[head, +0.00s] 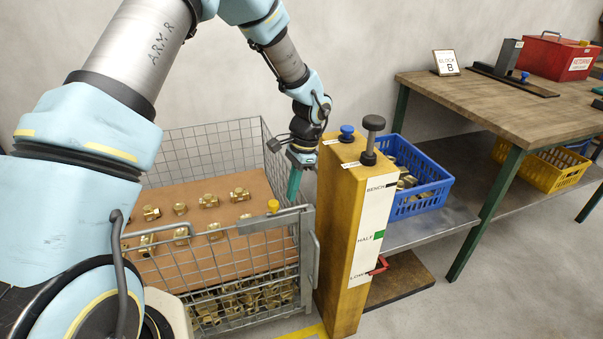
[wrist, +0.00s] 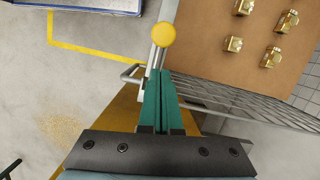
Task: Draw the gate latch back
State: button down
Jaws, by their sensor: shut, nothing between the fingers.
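The gate latch has a round yellow knob (head: 273,205) on the top rail of the wire cage's front gate (head: 225,285). In the wrist view the knob (wrist: 163,35) shows just beyond my fingertips, with a grey rod below it. My gripper (head: 292,196) points down beside the cage's right end, behind and right of the knob. Its green fingers (wrist: 158,78) are pressed together and empty. They look apart from the knob, but the depth of the gap is hard to tell. The fingers hide part of the latch bar in the wrist view.
A brown board (head: 170,215) with brass fittings lies inside the cage, with more fittings below. A yellow post (head: 340,240) with a black knob (head: 373,123) and blue knob (head: 347,132) stands close right of my gripper. A blue crate (head: 430,180) and wooden bench (head: 480,100) are farther right.

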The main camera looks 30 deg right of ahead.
aim_at(269, 203)
jog(key=shift+a, duration=1)
jog(key=shift+w+a, duration=0.2)
jog(key=shift+a, duration=2.1)
jog(key=shift+p, duration=0.3)
jog(key=shift+d, duration=0.3)
jog(key=d+r+b, duration=0.1)
jog(key=d+r, duration=0.5)
jog(key=r, duration=0.4)
jog(key=shift+w, duration=0.15)
jog(key=shift+a+f, duration=0.1)
